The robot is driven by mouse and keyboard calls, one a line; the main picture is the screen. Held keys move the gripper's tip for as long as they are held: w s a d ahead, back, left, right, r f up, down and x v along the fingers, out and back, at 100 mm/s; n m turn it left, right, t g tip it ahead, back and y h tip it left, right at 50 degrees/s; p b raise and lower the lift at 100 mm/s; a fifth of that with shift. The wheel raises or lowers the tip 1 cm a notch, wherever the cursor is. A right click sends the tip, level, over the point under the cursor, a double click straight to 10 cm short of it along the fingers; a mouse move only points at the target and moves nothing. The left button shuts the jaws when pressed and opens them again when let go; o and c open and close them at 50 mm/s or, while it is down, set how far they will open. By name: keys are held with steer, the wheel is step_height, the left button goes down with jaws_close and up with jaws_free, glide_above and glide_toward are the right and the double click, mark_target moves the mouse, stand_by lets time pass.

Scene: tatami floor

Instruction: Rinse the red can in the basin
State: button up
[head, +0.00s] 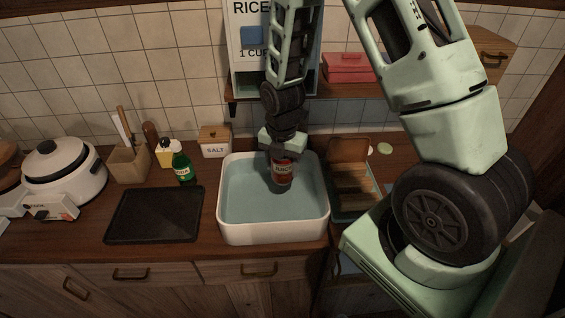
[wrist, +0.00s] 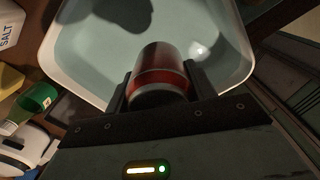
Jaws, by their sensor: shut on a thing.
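A white basin (head: 228,232) with bluish water stands on the wooden counter in the middle of the head view. The red can (head: 284,174) is in my gripper (head: 283,156), inside the basin's outline and toward its far right part. In the wrist view the red can (wrist: 161,72) sits between the two dark fingers of my gripper (wrist: 158,92), which are shut on its sides. Behind the can the wrist view shows the basin (wrist: 72,90) and its water. I cannot tell whether the can's lower end touches the water.
A black tray (head: 154,215) lies left of the basin, with a green bottle (head: 182,168) behind it. A salt box (head: 214,141) stands behind the basin's left corner. A dish rack (head: 350,185) stands close on the right. A rice dispenser (head: 244,60) hangs above.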

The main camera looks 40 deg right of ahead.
steer(key=shift+f+b, duration=3.3)
steer(key=shift+f, duration=1.6)
steer(key=shift+s+d, duration=0.1)
steer(key=shift+d, duration=0.05)
steer(key=shift+s+d, duration=0.6)
steer(key=shift+d, duration=0.3)
steer(key=shift+w+a, duration=0.7)
steer(key=shift+a, duration=0.35)
steer(key=shift+w+a, duration=0.7)
steer(key=shift+a, duration=0.35)
steer(key=shift+d, duration=0.1)
steer(key=shift+s+d+p, duration=0.3)
steer(key=shift+s+d, duration=0.4)
steer(key=shift+d, duration=0.3)
steer(key=shift+s+d+p, duration=0.25)
steer(key=shift+s+d, duration=0.45)
steer(key=shift+d, duration=0.3)
